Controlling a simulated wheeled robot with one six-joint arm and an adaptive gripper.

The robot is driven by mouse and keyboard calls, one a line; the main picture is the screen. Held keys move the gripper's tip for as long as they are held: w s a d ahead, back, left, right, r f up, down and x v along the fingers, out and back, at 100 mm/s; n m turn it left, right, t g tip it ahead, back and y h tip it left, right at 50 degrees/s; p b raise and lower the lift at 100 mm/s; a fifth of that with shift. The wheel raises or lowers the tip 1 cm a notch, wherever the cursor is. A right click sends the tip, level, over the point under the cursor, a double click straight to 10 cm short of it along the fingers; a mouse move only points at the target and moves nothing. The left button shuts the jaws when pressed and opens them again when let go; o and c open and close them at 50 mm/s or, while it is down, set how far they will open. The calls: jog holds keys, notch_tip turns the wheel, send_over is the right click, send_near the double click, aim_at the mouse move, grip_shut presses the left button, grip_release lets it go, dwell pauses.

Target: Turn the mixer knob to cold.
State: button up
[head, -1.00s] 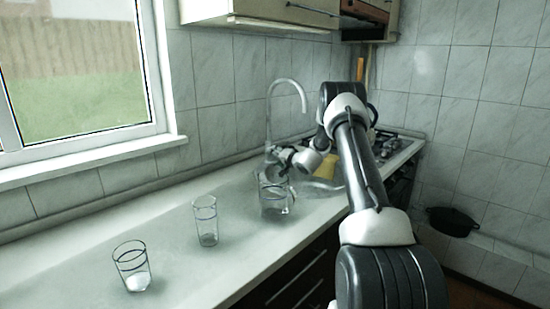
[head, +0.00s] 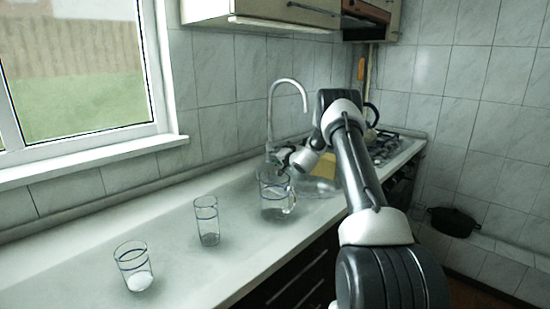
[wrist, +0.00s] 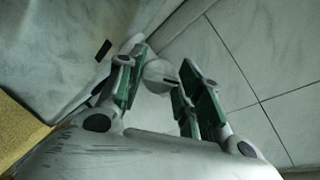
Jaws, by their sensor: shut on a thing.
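The mixer tap (head: 271,118) rises at the back of the counter, its tall spout curving to the right. My gripper (head: 277,157) is at the tap's base, just behind the glass jug. In the wrist view, a pale rounded piece, which looks like the mixer knob (wrist: 158,74), sits between the two green-padded fingers of my gripper (wrist: 163,66). The fingers are shut on it. In the head view the knob is largely hidden by my gripper, and its cold or hot setting cannot be read.
A glass jug (head: 274,204) stands close in front of my gripper. Two glasses, one tall (head: 207,226) and one short (head: 133,270), stand to the left. A yellow object (head: 323,165) is behind my wrist. A hob (head: 384,147) lies at right.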

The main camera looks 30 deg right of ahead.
jog(key=shift+f, duration=0.1)
jog(key=shift+f+m+t+y, duration=0.1)
jog(key=shift+m+t+y, duration=0.35)
jog(key=shift+m, duration=1)
jog(key=shift+f+m+t+y, duration=0.15)
jog(key=shift+m+t, duration=0.6)
jog(key=shift+m, duration=0.7)
jog(key=shift+r, duration=0.15)
jog(key=o, duration=1)
jog(key=shift+s+d, duration=0.1)
jog(key=s, duration=0.4)
jog(key=s+d, duration=0.1)
jog(key=s, duration=0.6)
jog(key=shift+s+d, duration=0.3)
jog(key=shift+s, duration=0.1)
